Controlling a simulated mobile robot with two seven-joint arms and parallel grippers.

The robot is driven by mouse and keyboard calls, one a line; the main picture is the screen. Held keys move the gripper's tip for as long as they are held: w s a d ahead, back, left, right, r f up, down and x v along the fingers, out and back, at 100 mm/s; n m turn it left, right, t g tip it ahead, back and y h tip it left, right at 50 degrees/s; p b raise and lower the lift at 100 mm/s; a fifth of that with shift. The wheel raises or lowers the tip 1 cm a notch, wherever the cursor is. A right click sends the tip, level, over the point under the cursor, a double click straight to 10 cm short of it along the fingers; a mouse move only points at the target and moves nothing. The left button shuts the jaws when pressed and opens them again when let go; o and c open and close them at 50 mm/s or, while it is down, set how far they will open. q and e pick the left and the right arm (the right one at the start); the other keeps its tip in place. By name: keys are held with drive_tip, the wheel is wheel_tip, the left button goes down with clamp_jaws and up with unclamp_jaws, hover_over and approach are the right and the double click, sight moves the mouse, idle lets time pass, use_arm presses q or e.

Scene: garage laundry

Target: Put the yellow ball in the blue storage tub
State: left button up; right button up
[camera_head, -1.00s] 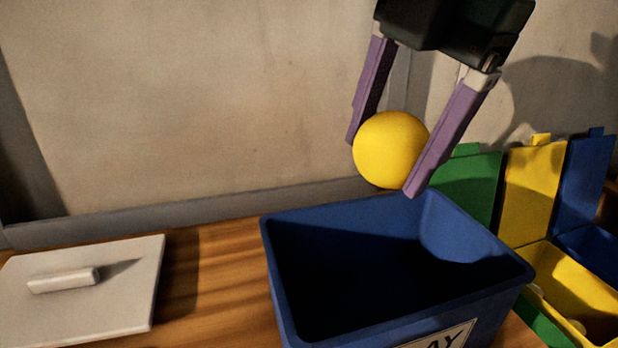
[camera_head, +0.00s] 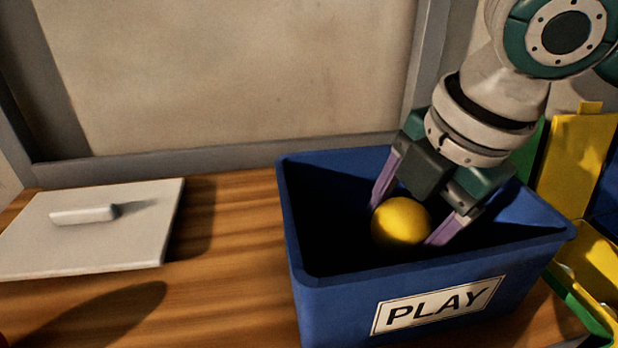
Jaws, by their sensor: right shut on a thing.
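The yellow ball (camera_head: 401,222) is inside the blue storage tub (camera_head: 430,280), below the level of its rim. The tub is open at the top and carries a white label reading PLAY on its front. My right gripper (camera_head: 408,226) reaches down into the tub with its purple fingers on either side of the ball, shut on it. The tub floor is dark, so I cannot tell whether the ball touches it. My left gripper is not in view.
A flat light grey lid (camera_head: 85,245) with a handle lies on the wooden surface (camera_head: 225,270) left of the tub. A yellow bin (camera_head: 597,265) with a raised lid stands at the right, beside green and blue ones. A wall is behind.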

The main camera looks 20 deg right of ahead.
sight(395, 250)
drive_tip(key=shift+f+b, duration=0.35)
drive_tip(key=shift+f, duration=1.55)
drive_tip(key=shift+f, duration=0.1)
drive_tip(key=o, duration=1.1)
drive_tip(key=p+v, duration=0.3)
drive_tip(key=v, duration=0.8)
drive_tip(key=shift+w, duration=0.1)
drive_tip(key=shift+s+r, duration=0.25)
drive_tip(key=shift+r, duration=0.4)
